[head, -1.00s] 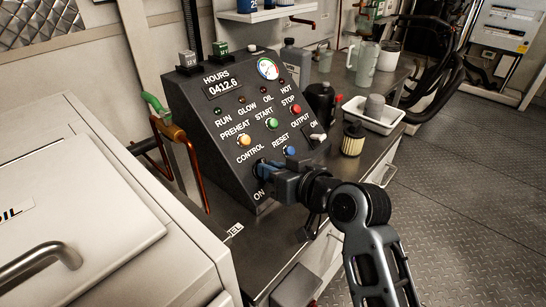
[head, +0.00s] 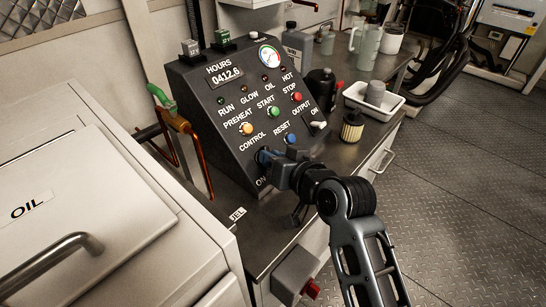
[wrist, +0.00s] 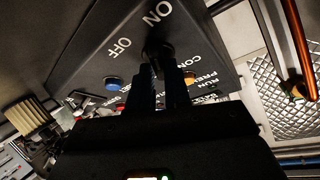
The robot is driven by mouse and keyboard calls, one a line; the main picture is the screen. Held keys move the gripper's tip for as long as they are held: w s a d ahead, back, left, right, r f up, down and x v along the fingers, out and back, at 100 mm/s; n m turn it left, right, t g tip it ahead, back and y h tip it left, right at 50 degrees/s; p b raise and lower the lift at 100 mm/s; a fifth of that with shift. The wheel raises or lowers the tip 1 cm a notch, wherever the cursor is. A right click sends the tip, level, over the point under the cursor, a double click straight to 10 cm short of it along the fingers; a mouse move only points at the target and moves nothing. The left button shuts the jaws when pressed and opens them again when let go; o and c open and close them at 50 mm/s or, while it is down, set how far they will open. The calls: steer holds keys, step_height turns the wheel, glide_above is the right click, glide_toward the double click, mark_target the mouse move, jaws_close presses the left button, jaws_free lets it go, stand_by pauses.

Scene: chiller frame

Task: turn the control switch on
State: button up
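The control switch is a dark knob (wrist: 156,50) on the sloped face of a black control panel (head: 222,118). In the wrist view, white ON lettering is above it and OFF to its left. My gripper (head: 264,157) is at the switch, below the CONTROL label, and hides it in the head view. In the wrist view my two dark fingers (wrist: 159,72) reach the knob with a narrow gap between them. Whether they are clamped on it is unclear. The knob's pointing direction cannot be made out.
Yellow, green, red and blue buttons and a white OUTPUT toggle (head: 317,125) sit near my gripper. A white tray (head: 372,101) and a yellow filter (head: 352,129) stand right of the panel. A white cabinet (head: 85,200) with a handle is at left. Floor at right is clear.

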steer(key=o, duration=0.4)
steer(key=v, duration=0.7)
steer(key=shift+s+d+b, duration=0.2)
steer(key=shift+s+b, duration=0.1)
steer(key=shift+b, duration=0.15)
steer(key=shift+r, duration=0.1)
steer(key=s+d+f+m+t+h, duration=0.1)
steer(key=s+d+f+m+h, duration=0.1)
steer(key=s+d+f, duration=0.45)
steer(key=s+d+f+m+t+h, duration=0.1)
steer(key=s+d+f+t+h, duration=0.15)
steer(key=s+d, duration=0.65)
steer(key=s+d+r+h, duration=0.2)
steer(key=s+r, duration=0.2)
steer(key=s, duration=0.8)
steer(key=s+d+r+h, duration=0.2)
steer(key=s+r, duration=0.2)
steer(key=s, duration=0.8)
steer(key=shift+d, duration=0.4)
